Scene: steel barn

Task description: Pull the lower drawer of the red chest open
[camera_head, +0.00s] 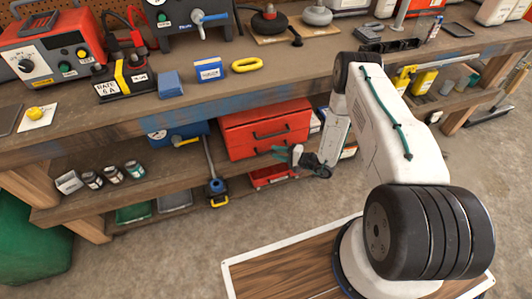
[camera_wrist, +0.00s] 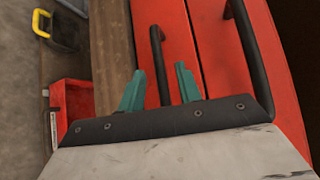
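The red chest (camera_head: 240,137) stands on the shelf under the workbench, with two drawers and black bar handles. The lower drawer (camera_head: 243,153) looks shut. Its handle shows in the wrist view (camera_wrist: 157,50), left of the upper drawer's handle (camera_wrist: 247,45). My gripper (camera_head: 287,152) is in front of the chest's right side, by the lower drawer. In the wrist view my gripper (camera_wrist: 160,70) is open, with one teal finger on each side of the lower handle. I cannot tell whether either finger touches it. My gripper hides part of the drawer front in the head view.
A small red tray (camera_head: 262,182) sits below the chest. The workbench top (camera_head: 185,110) overhangs the chest. Several cans (camera_head: 113,175) stand on the shelf at left. Concrete floor (camera_head: 180,255) lies open in front.

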